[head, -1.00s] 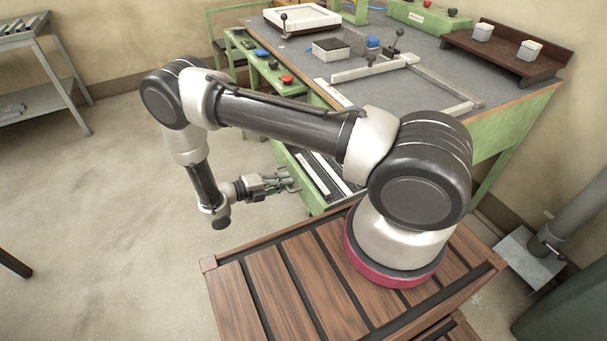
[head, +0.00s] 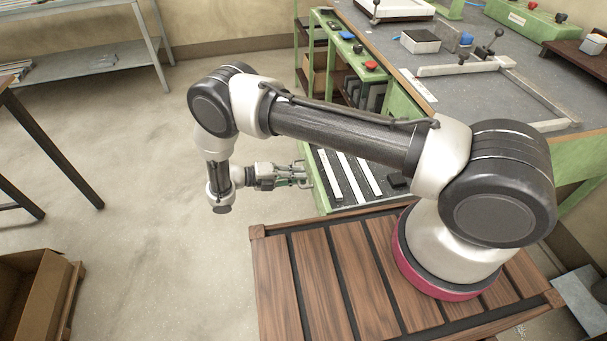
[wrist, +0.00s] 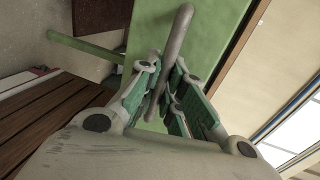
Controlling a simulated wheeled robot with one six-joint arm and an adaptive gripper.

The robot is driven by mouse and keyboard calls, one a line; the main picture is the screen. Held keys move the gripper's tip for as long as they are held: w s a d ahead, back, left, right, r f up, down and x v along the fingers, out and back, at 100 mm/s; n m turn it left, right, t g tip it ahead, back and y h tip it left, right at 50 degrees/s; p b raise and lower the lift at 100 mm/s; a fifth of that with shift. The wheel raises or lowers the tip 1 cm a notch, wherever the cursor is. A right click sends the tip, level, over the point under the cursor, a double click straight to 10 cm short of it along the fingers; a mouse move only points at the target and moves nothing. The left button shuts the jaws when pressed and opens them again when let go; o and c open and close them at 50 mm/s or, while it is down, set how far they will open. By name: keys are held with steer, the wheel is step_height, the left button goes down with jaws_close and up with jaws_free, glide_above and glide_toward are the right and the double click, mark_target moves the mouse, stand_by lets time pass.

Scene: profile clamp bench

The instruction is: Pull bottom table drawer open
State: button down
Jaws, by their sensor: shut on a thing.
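The bottom drawer (head: 322,186) of the green work table stands open, pulled out toward my gripper. Long white strips and a dark block lie inside it. My gripper (head: 302,174) is at the drawer's green front, level with it. In the wrist view my gripper (wrist: 165,95) is shut on the drawer's grey bar handle (wrist: 178,38), with a green-padded finger on each side. The green drawer front (wrist: 150,25) fills the area behind the handle. The drawer's near end is partly hidden behind my arm and my wooden-slatted base.
The table top (head: 465,105) carries a rail fixture, small boxes and a green control box. A button panel (head: 345,38) stands on the table's left side. A cardboard box (head: 40,285) is at lower left. A grey shelf (head: 85,62) stands at the back. Floor left of my gripper is clear.

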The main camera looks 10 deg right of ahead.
steer(key=shift+a, duration=0.1)
steer(key=c, duration=1.5)
jaws_free()
steer(key=v, duration=1.2)
steer(key=shift+w, duration=0.1)
